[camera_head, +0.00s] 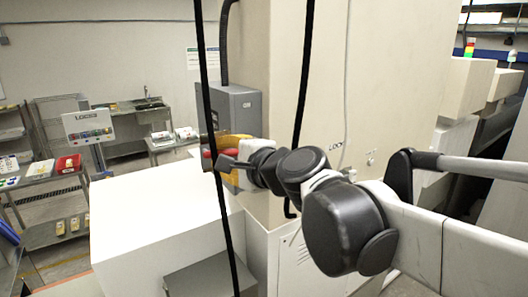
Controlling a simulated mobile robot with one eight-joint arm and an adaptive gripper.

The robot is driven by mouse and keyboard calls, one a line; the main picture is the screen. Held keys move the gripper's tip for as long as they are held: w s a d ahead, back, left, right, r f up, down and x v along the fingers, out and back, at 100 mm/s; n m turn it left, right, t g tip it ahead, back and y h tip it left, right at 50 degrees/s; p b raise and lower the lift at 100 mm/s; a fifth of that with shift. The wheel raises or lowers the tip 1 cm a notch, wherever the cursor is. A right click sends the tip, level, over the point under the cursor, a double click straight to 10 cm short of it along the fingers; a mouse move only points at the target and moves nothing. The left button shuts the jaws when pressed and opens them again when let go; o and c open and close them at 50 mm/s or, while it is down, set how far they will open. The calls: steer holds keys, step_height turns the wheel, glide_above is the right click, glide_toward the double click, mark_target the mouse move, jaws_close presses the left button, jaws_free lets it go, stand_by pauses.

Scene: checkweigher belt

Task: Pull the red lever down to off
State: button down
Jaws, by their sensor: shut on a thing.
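The red lever (208,154) is a small red part in front of a yellow plate (238,141) below a grey box, left of centre in the head view. My gripper (219,162) is at the lever, with its dark fingers shut on it. The fingers and a black vertical bar hide much of the lever, so its exact angle is unclear.
The grey box (236,106) is mounted on the side of a tall beige cabinet (385,75). A large white housing (150,210) stands below and left of the gripper. Black vertical bars (207,90) cross the view. Carts and shelves stand farther left.

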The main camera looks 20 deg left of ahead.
steer(key=shift+f, duration=0.1)
stand_by(0.4)
steer(key=c, duration=1.4)
jaws_free()
steer(key=shift+d, duration=0.1)
steer(key=v, duration=1.2)
